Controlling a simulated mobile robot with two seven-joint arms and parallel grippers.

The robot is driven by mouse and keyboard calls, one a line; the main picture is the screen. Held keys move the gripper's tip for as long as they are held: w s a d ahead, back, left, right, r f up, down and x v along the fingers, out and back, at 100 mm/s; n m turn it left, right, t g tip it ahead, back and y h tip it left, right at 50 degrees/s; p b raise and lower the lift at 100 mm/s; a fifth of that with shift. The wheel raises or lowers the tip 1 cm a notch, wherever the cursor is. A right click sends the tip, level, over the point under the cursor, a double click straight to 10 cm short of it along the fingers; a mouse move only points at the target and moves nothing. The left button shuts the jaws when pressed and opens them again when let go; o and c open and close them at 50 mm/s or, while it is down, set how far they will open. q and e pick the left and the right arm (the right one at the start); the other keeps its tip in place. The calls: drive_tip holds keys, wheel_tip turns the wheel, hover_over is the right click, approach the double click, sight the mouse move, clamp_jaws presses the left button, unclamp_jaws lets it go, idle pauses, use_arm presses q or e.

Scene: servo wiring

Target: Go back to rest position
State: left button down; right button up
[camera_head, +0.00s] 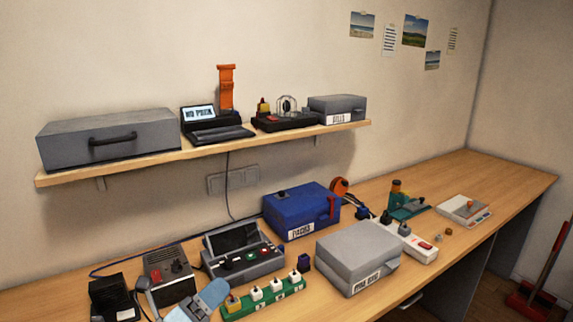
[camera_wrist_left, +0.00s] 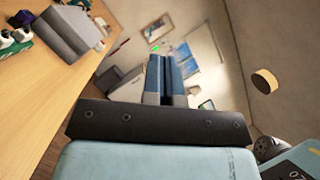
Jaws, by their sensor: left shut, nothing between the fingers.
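My left gripper (camera_head: 213,292) shows as a light blue shape at the bottom of the head view, in front of the bench. In the left wrist view its two fingers (camera_wrist_left: 161,62) are together with nothing between them. It appears raised and apart from the bench things; I cannot tell the exact height. My right gripper is in neither view.
Close by on the wooden bench (camera_head: 500,185) are a green power strip (camera_head: 262,302), a grey control box (camera_head: 243,258) and a grey device (camera_head: 168,278). A grey case (camera_head: 357,255) and blue case (camera_head: 300,212) stand further right. A shelf (camera_head: 215,148) hangs above.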

use_arm(q)
drive_tip(key=s+a+f+n+y, duration=0.2)
drive_tip(key=a+f+n+y, duration=0.25)
drive_tip(key=n, duration=0.35)
drive_tip(key=s+a+f+n+g+y, duration=0.1)
drive_tip(key=s+a+f+n+y, duration=0.15)
drive_tip(key=n+y, duration=0.45)
drive_tip(key=s+a+f+n+y, duration=0.2)
drive_tip(key=a+f+n+y, duration=0.25)
drive_tip(key=n, duration=0.45)
drive_tip(key=s+a+f+n+g+h, duration=0.1)
drive_tip(key=s+f+n+g, duration=0.4)
drive_tip(key=s, duration=0.5)
drive_tip(key=s+a+f+n+g, duration=0.1)
drive_tip(key=s+f+n+g, duration=0.2)
drive_tip(key=s+f+g, duration=0.45)
drive_tip(key=w+d+f+t+h+p, duration=0.3)
drive_tip(key=w+d+f+t+p, duration=0.1)
drive_tip(key=t, duration=0.5)
drive_tip(key=shift+w+d+f+m+p, duration=0.15)
drive_tip(key=shift+d+f+m+p, duration=0.25)
drive_tip(key=shift+d+f+p, duration=0.45)
